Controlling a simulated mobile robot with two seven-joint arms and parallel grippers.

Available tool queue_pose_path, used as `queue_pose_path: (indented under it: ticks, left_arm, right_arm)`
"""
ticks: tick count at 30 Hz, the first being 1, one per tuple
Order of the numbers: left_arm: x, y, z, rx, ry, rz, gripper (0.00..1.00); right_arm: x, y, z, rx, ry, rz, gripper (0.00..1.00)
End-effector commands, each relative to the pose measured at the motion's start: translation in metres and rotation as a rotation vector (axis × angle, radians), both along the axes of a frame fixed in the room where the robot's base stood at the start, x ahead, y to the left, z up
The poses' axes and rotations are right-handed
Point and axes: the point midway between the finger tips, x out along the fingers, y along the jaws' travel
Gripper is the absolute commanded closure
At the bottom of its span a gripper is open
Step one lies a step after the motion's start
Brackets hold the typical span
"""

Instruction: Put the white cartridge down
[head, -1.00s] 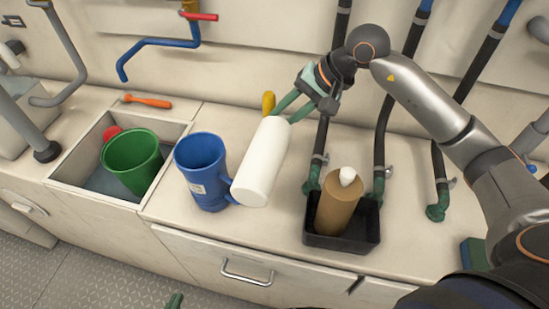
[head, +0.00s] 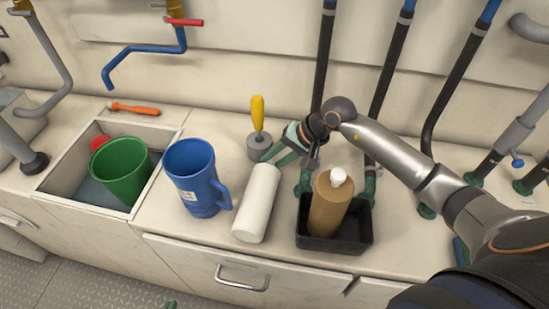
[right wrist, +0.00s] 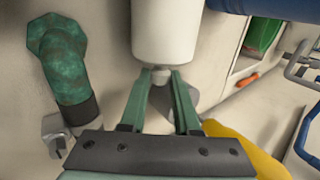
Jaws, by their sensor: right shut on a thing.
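The white cartridge (head: 257,203) is in the middle of the head view, between the blue jug (head: 190,180) and the black tray (head: 352,240). It is close to upright at the counter top; I cannot tell whether its base touches. My right gripper (head: 275,155) is shut on the narrow neck at its end. In the right wrist view, the fingers (right wrist: 161,80) pinch that neck, and the white body (right wrist: 166,32) extends beyond them. Only a small green tip of my left gripper (head: 171,304) shows at the bottom edge of the head view.
A brown bottle (head: 329,205) with a white cap stands in the black tray, right of the cartridge. A yellow-handled tool (head: 258,113) with a grey base stands behind. A green bucket (head: 122,172) is in the sink (head: 55,190). Black hoses (head: 392,70) rise behind my right arm.

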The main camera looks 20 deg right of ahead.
Motion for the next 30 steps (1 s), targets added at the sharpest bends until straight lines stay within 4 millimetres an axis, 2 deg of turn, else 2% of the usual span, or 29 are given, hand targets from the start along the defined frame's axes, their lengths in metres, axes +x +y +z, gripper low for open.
queue_pose_path:
  ticks: [5, 6, 14, 23, 26, 30]
  left_arm:
    - [0.0, 0.0, -0.005, -0.001, 0.0, -0.001, 1.0]
    - [0.001, -0.001, -0.005, -0.001, 0.0, -0.001, 1.0]
    - [0.002, -0.002, 0.0, -0.004, -0.004, -0.004, 1.0]
    - [0.002, -0.003, 0.003, -0.004, -0.005, -0.004, 1.0]
    - [0.002, -0.002, 0.004, -0.004, -0.007, -0.003, 1.0]
    - [0.0, -0.001, 0.001, -0.002, -0.001, -0.003, 1.0]
  right_arm:
    - [0.0, 0.0, -0.004, 0.001, -0.001, 0.0, 1.0]
    - [0.0, 0.0, -0.004, 0.001, -0.001, 0.0, 0.69]
    - [0.0, 0.0, -0.002, 0.001, 0.001, 0.001, 0.4]
    - [0.0, 0.0, 0.0, 0.001, 0.001, 0.0, 0.4]
    - [-0.002, -0.003, 0.006, -0.002, -0.001, 0.0, 0.4]
    - [-0.011, -0.016, 0.027, -0.005, -0.003, -0.001, 0.4]
